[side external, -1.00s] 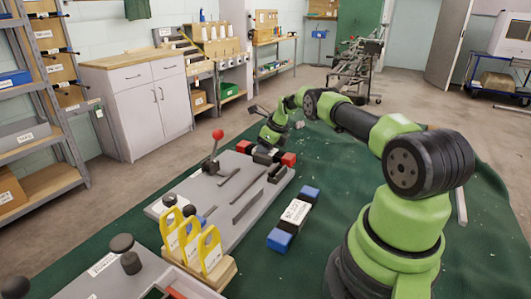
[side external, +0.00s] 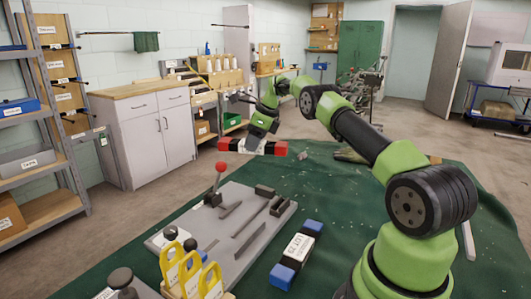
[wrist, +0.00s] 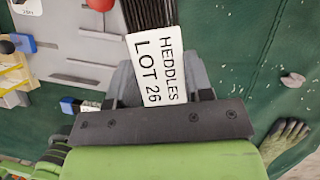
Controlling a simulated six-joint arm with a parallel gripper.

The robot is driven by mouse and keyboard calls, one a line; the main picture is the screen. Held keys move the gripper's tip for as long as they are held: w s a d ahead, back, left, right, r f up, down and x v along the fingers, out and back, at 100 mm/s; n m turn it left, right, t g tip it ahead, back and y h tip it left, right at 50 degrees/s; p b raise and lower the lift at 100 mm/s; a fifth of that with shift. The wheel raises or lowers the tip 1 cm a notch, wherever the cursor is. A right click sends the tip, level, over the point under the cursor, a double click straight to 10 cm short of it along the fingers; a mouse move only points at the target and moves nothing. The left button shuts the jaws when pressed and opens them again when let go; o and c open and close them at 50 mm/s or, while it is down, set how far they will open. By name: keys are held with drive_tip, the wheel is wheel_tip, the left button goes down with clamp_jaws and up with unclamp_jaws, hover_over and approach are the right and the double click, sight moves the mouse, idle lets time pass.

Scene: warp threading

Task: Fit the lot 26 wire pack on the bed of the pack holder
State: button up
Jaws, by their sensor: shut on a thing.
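My gripper (side external: 264,138) is shut on the lot 26 wire pack (side external: 240,147), a bar with red and black ends and a pale middle. It holds the pack roughly level, above and behind the far end of the pack holder (side external: 190,240), apart from it. The holder is a grey plate with dark raised rails, blocks and a red-knobbed lever (side external: 220,168) standing up. I cannot tell exactly where its bed lies.
A blue-ended pack (side external: 298,248) lies on the green cloth (side external: 335,205) right of the holder. Yellow-handled tools (side external: 190,275) stand in a wooden block at the near end. A glove (wrist: 290,135) and a stone (wrist: 292,80) lie on the cloth. The cloth beyond the holder looks mostly clear.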

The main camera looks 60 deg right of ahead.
drive_tip(key=s+a+r+n+g+y, duration=0.1)
drive_tip(key=a+n+g+y, duration=0.1)
drive_tip(key=a+n, duration=0.5)
drive_tip(key=s+a+r+n+g+y, duration=0.1)
drive_tip(key=s+a+n+g, duration=0.1)
drive_tip(key=a+n, duration=0.55)
drive_tip(key=s+a+n+g+h, duration=0.45)
drive_tip(key=s+a+n, duration=0.7)
drive_tip(key=n, duration=0.65)
drive_tip(key=w+d+f+m+t+y, duration=0.25)
drive_tip(key=w+d+m, duration=0.3)
drive_tip(key=m, duration=0.35)
drive_tip(key=w+d+f+m+t+y, duration=0.2)
drive_tip(key=w+d+f+m, duration=0.25)
drive_tip(key=d+m, duration=0.35)
drive_tip(key=shift+m, duration=0.65)
drive_tip(key=shift+w+a+f, duration=0.15)
drive_tip(key=shift+f, duration=1.25)
drive_tip(key=shift+w+a+f, duration=0.1)
drive_tip(key=shift+a+f, duration=0.05)
drive_tip(key=shift+f, duration=1.2)
drive_tip(key=shift+f, duration=0.95)
